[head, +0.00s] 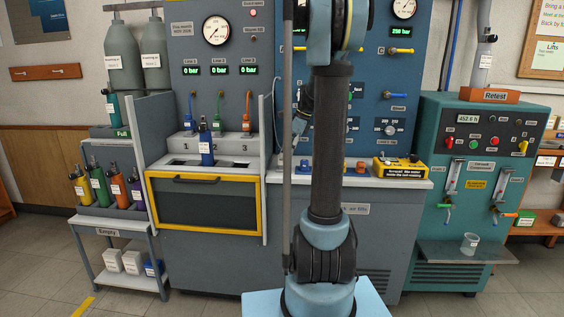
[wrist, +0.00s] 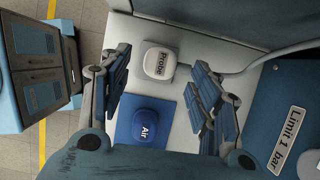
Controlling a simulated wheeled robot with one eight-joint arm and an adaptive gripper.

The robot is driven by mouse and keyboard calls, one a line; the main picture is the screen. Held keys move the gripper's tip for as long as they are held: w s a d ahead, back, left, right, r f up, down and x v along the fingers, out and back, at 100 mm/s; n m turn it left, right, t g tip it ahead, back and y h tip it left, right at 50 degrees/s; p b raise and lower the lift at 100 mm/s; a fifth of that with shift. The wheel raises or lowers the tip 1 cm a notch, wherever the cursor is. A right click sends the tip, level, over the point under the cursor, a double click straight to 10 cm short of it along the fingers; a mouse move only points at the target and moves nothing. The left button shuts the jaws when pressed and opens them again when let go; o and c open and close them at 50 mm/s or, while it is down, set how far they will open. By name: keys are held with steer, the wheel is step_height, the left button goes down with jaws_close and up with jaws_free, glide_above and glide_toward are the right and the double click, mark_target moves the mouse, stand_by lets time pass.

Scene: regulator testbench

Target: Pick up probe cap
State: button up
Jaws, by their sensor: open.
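The probe cap (wrist: 160,62) is a white rounded block labelled "Probe". It sits on a pale counter in the wrist view, with a grey cable beside it on the right. My gripper (wrist: 163,82) is open, with one finger on the left and one on the right of the picture. The cap appears between the two fingers, towards the top, and neither finger visibly touches it. How high the fingers are above it is hard to tell. In the head view I cannot make out the probe cap; my arm covers part of the counter.
A blue cap labelled "Air" (wrist: 145,126) sits on a blue pad close below the probe cap. A blue surface labelled "Limit 1 bar" (wrist: 290,128) is at the right. In the head view, a yellow box (head: 400,170) stands on the counter right of my arm.

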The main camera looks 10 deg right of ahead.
steer(key=shift+x, duration=1.6)
steer(key=c, duration=1.2)
steer(key=shift+o, duration=0.2)
steer(key=shift+r, duration=0.1)
step_height(320, 180, up, 10)
steer(key=shift+f, duration=0.1)
